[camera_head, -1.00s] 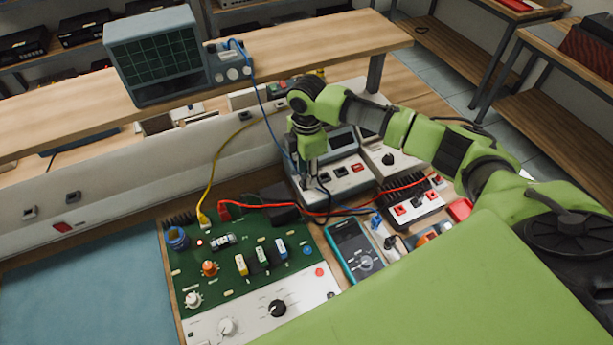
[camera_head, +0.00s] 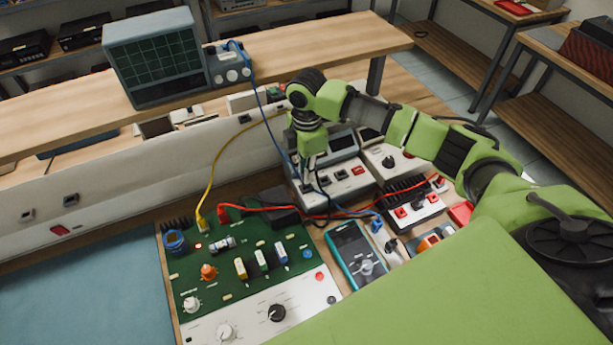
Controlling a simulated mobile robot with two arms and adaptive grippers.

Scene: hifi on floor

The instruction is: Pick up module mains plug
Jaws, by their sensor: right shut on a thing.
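My right gripper (camera_head: 308,184) points down in front of the grey bench unit with the display (camera_head: 342,172), at its left side. It is shut on a small dark thing, which I take to be the module mains plug; the fingers and the blue cable hide most of it. A dark cable (camera_head: 326,204) runs down close to the fingertips. My right arm reaches in from the right. My left gripper is out of view.
A green circuit board (camera_head: 238,284) with yellow and red leads lies at front left. A teal multimeter (camera_head: 356,252) and a white strip with red switches (camera_head: 418,212) are to the right. A wooden shelf (camera_head: 300,45) with an oscilloscope (camera_head: 157,58) stands behind. Cables cross the middle.

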